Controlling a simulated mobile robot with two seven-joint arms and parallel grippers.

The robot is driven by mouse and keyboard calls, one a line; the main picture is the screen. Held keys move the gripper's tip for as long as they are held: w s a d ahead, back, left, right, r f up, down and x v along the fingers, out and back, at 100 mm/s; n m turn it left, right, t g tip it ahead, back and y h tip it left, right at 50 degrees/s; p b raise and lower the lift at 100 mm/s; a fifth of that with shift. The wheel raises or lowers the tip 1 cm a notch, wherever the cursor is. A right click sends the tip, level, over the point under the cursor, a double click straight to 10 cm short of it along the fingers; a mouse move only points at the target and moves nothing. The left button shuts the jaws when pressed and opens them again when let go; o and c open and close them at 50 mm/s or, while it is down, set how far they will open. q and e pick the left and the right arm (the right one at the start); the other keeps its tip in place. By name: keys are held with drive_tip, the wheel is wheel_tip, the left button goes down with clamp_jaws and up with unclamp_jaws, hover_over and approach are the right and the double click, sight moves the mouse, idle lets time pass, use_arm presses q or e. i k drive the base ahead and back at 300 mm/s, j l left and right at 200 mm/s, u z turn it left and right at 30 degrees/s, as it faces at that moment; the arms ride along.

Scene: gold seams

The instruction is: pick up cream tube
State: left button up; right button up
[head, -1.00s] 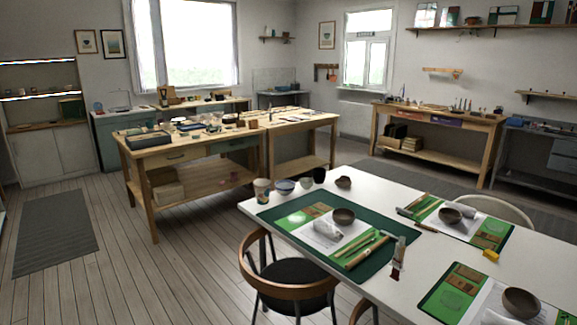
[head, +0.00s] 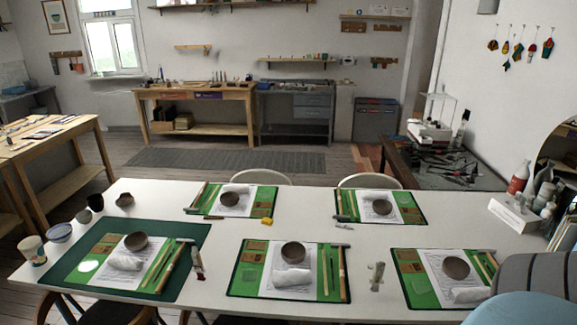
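A small pale cream-grey tube (head: 377,277) is on the white table (head: 215,285), between the front middle mat and the front right mat. It looks upright or slightly tilted; I cannot tell which. A second small tube, whitish with a dark red part (head: 197,262), is beside the right edge of the large dark green mat (head: 60,275). Which of the two is the cream tube is not certain; the paler one matches the colour. Neither of my grippers is in the head view.
Several green mats hold papers, bowls, white rolls and tools, including the front middle mat (head: 248,281). Cups and a paper cup (head: 34,251) stand at the left. A white box (head: 515,213) with bottles is at the right. Chairs line the table.

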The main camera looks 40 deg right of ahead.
sight(380, 266)
drive_tip(key=z, duration=2.1)
drive_tip(key=i+j, duration=0.1)
drive_tip(key=i, duration=0.2)
drive_tip(key=i+j, duration=0.15)
drive_tip(key=i, duration=0.15)
drive_tip(key=z, duration=0.05)
